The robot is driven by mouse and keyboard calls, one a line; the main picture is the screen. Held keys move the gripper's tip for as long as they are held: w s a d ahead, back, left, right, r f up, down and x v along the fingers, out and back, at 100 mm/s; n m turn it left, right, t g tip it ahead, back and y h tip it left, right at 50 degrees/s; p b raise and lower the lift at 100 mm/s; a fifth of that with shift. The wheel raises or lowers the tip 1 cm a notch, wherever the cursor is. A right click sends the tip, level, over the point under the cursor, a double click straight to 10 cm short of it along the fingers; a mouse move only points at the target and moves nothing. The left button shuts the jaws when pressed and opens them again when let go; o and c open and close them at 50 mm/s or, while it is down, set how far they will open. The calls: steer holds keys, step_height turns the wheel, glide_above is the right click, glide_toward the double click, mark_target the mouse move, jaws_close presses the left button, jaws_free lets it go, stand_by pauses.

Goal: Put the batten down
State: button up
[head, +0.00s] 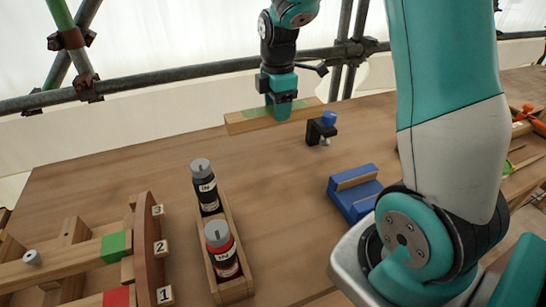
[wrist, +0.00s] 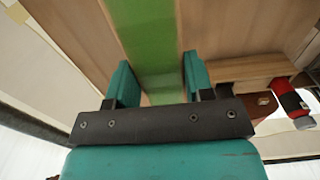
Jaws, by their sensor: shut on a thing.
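The batten (head: 243,123) is a pale wooden bar with a green band around its middle. It lies lengthwise near the far edge of the wooden bench (head: 110,185) in the head view. My gripper (head: 281,110) comes down on it from above and is shut on it at the green band. In the wrist view the green band (wrist: 150,40) runs between my two teal fingers (wrist: 157,82), with bare wood on both sides. I cannot tell whether the batten's underside touches the bench.
A black clamp with a blue knob (head: 318,130) stands just right of the batten. A blue block with a wooden strip (head: 352,195) is nearer. A wooden tray (head: 237,291) holds black and red bottles. A numbered rack (head: 150,240) is at left. Scaffold pipes (head: 180,78) run behind. Mid-bench is clear.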

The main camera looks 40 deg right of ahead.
step_height(320, 180, down, 16)
steer(key=shift+r, duration=0.25)
steer(key=shift+f, duration=0.1)
steer(key=o, duration=1)
step_height(320, 180, up, 12)
steer(key=shift+f, duration=0.15)
steer(key=s+a+r+m+y, duration=0.1)
steer(key=s+a+r+m, duration=0.1)
steer(key=s+a+r, duration=0.3)
steer(key=s+a+r+m+y, duration=0.1)
steer(key=a+r, duration=0.1)
steer(key=a, duration=0.5)
steer(key=s+a+r+m, duration=0.1)
steer(key=s+a, duration=0.2)
steer(key=s, duration=0.2)
steer(key=s+a+r+m+y, duration=0.1)
steer(key=s+a+r+m, duration=0.1)
steer(key=s+a, duration=0.2)
steer(key=s+a+r+m+y, duration=0.1)
steer(key=s+a+r, duration=0.1)
steer(key=s, duration=0.5)
steer(key=shift+s+a+m, duration=0.1)
steer(key=shift+a+m, duration=0.3)
steer(key=shift+a, duration=0.3)
